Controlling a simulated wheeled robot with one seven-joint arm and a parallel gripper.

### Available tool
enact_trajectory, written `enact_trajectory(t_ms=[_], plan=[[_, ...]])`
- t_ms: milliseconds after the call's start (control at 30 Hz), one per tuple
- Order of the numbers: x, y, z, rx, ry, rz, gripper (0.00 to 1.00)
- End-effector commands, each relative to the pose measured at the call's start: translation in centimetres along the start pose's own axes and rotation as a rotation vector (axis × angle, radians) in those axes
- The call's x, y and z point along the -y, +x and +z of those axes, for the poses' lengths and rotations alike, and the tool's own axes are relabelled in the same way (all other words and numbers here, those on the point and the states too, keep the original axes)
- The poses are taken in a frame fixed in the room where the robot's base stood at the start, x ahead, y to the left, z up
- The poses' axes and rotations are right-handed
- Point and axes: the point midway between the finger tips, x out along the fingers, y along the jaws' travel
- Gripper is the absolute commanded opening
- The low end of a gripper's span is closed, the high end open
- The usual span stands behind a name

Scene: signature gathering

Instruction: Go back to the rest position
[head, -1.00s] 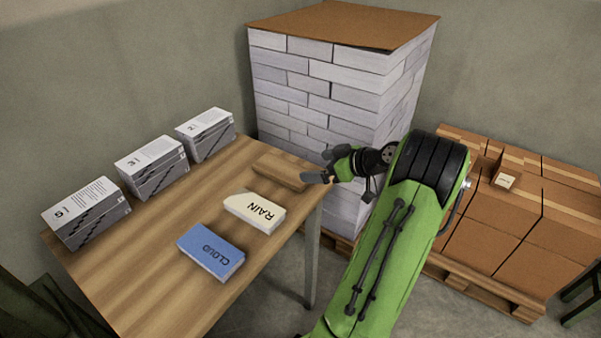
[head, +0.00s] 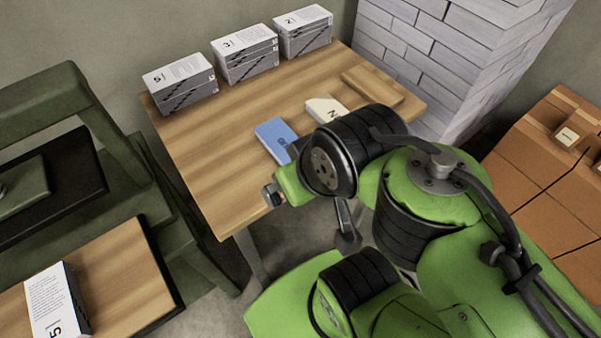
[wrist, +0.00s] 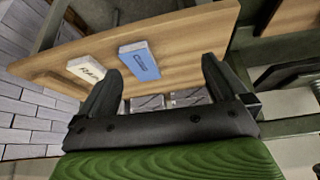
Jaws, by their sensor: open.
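My green arm is folded close to my body in the head view. The end of my gripper (head: 270,196) shows small by the table's front edge, mostly hidden behind a black joint. In the wrist view my gripper (wrist: 162,66) is open, with two dark fingers apart and nothing between them. Beyond the fingers lie a blue block (head: 274,138) marked CLOUD and a cream block (head: 322,109) marked RAIN, on the wooden table (head: 200,150). The wrist view also shows the blue block (wrist: 139,60) and the cream block (wrist: 88,70). My arm partly covers both blocks in the head view.
Stacks numbered 5 (head: 180,83), 3 (head: 244,55) and 2 (head: 303,31) line the table's back. A tall white stack (head: 440,60) and cardboard boxes (head: 545,165) stand right. A printed stack (head: 55,305) sits lower left.

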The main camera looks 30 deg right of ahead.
Motion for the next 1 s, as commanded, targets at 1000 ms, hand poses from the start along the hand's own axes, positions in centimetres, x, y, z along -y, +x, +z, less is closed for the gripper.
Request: enact_trajectory(t_ms=[1000], plan=[[0.0, -9.8, -3.8, -0.004, 0.017, 0.002, 1.0]])
